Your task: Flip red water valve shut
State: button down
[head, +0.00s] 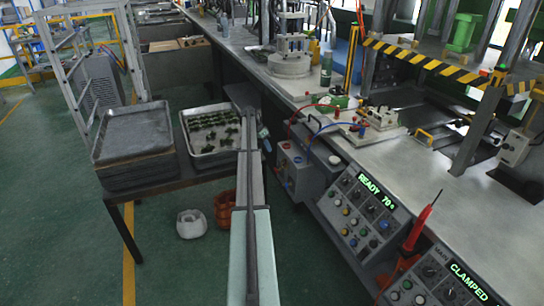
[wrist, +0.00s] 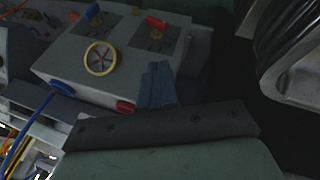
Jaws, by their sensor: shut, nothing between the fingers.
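The wrist view shows a grey box with a yellow-rimmed round gauge (wrist: 101,58). A red fitting (wrist: 125,106) and a blue fitting (wrist: 62,88) with a blue hose are on the near side. My gripper (wrist: 158,72) has its fingers together and empty, right of the gauge and apart from the red lever. In the head view the pale box (head: 298,172) stands below the bench edge, with my gripper (head: 263,133) left of it; its levers are too small to tell.
The long bench (head: 440,195) runs along the right, with control panels (head: 362,215) at its front. A low table on the left holds stacked trays (head: 132,135) and a tray of dark parts (head: 213,155). A dark ribbed object (wrist: 285,35) is right of the fingers.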

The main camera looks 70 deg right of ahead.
jog(key=shift+w+d+r, duration=0.2)
jog(key=shift+w+r, duration=0.55)
jog(key=shift+w, duration=0.1)
jog(key=shift+w+d+r, duration=0.2)
jog(key=shift+w+r, duration=0.5)
jog(key=shift+w, duration=0.1)
